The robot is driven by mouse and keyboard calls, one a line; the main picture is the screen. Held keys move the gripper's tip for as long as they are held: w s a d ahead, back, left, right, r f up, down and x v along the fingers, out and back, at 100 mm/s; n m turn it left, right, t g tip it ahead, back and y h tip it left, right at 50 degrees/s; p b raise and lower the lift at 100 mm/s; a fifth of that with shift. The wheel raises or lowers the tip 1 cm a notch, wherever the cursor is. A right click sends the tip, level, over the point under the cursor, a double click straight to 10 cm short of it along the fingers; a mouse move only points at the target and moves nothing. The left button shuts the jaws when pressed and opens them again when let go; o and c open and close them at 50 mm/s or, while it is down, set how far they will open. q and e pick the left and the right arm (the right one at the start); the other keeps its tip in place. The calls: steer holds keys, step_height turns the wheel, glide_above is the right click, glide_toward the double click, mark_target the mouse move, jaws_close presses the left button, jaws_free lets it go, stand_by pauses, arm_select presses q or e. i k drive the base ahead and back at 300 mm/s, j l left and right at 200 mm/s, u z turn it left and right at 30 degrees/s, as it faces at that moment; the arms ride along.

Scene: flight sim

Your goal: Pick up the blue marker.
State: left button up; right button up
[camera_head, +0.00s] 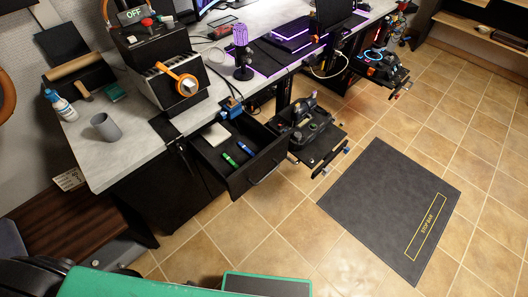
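The blue marker (244,148) lies inside an open black drawer (237,188) below the desk. A green marker (229,159) lies beside it on the left, roughly parallel and close. A pale flat block or pad (215,135) lies further back in the drawer. Neither of my grippers can be made out in the head view, and nothing is seen touching the markers.
The grey desk (112,160) holds a grey cup (105,127), a throttle box with an orange lever (170,80) and a purple microphone (242,55). A joystick unit (313,130) sticks out right of the drawer. A dark mat (385,205) lies on open tiled floor.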

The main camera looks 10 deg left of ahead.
mark_target(243, 147)
steer(key=i+j+u, duration=0.2)
steer(key=i+j, duration=0.3)
steer(key=u, duration=1.45)
steer(key=l+z, duration=0.2)
steer(key=z, duration=1.3)
steer(key=u, duration=0.15)
